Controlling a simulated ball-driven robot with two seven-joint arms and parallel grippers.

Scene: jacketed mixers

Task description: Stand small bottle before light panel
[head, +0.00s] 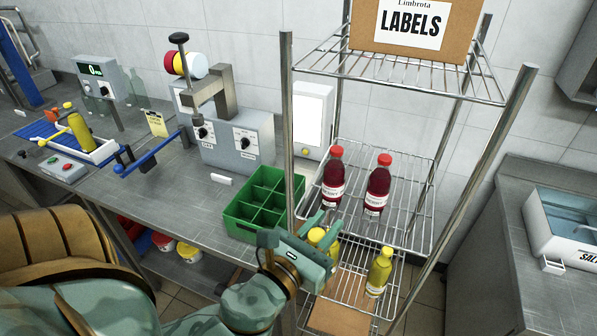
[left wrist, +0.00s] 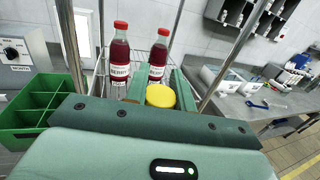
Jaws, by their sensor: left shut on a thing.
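My left gripper (head: 322,234) is at the near left side of the wire rack, shut on a small yellow bottle (head: 316,236). Its yellow cap (left wrist: 160,95) shows between the fingers in the left wrist view; most of its body is hidden by the gripper. Another small yellow bottle (head: 379,272) stands upright on the lower shelf, right of the gripper. The light panel (head: 308,116), a lit white face in a pale housing, stands against the wall behind the rack's left post, beyond the gripper. My right gripper is not in view.
Two red-capped dark red bottles (head: 334,180) (head: 378,186) stand on the rack's middle shelf. A green divided crate (head: 262,203) sits on the bench left of the rack. Rack posts (head: 290,130) stand close to the gripper. A labels box (head: 412,27) is on top.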

